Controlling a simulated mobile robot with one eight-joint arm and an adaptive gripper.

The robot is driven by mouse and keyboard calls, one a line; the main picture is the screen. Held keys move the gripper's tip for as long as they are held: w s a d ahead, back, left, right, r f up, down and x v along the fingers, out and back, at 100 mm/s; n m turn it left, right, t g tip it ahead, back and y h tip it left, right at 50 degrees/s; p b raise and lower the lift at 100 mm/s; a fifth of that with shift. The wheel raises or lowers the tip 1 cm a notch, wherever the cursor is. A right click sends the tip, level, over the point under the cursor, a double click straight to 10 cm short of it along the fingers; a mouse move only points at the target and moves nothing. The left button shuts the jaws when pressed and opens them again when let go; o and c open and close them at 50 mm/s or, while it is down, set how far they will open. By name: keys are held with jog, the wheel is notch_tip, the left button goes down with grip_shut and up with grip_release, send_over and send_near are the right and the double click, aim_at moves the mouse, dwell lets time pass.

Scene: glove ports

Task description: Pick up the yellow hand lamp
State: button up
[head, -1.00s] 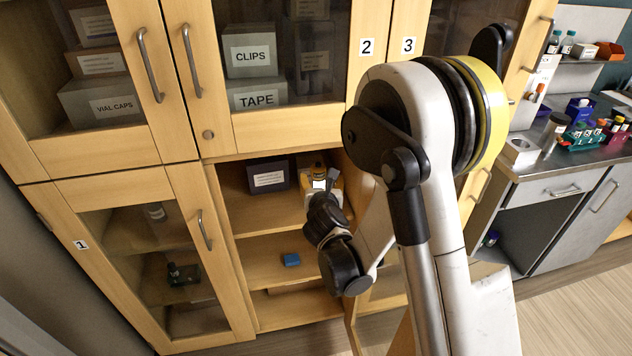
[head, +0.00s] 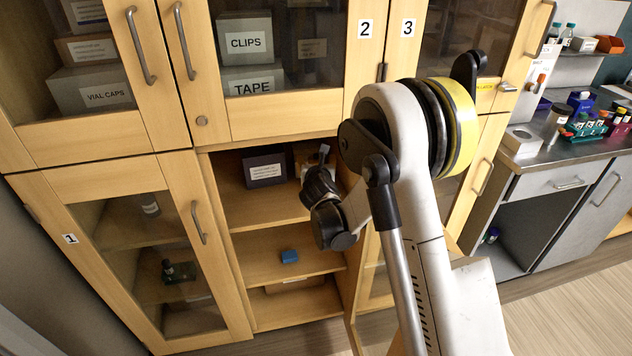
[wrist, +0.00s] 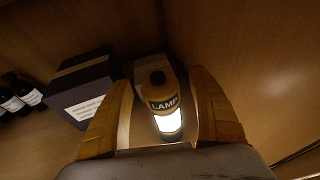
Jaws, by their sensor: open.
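The yellow hand lamp (wrist: 162,103), marked LAMP and with a lit white window, stands on the cabinet shelf in the wrist view. My gripper (wrist: 160,80) is open, with one orange-yellow finger on each side of the lamp. Gaps show between the lamp and both fingers, so they look apart from it. In the head view my wrist reaches into the open upper shelf bay and covers most of the gripper and lamp.
A dark box with a white label (wrist: 82,92) stands close left of the lamp. Dark labelled bottles (wrist: 20,92) are farther left. A wooden cabinet wall (wrist: 255,60) rises on the right. A blue block (head: 289,257) lies on the shelf below. The glazed door marked 1 (head: 130,225) is at left.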

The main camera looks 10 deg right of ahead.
grip_shut()
jog(key=shift+r, duration=0.1)
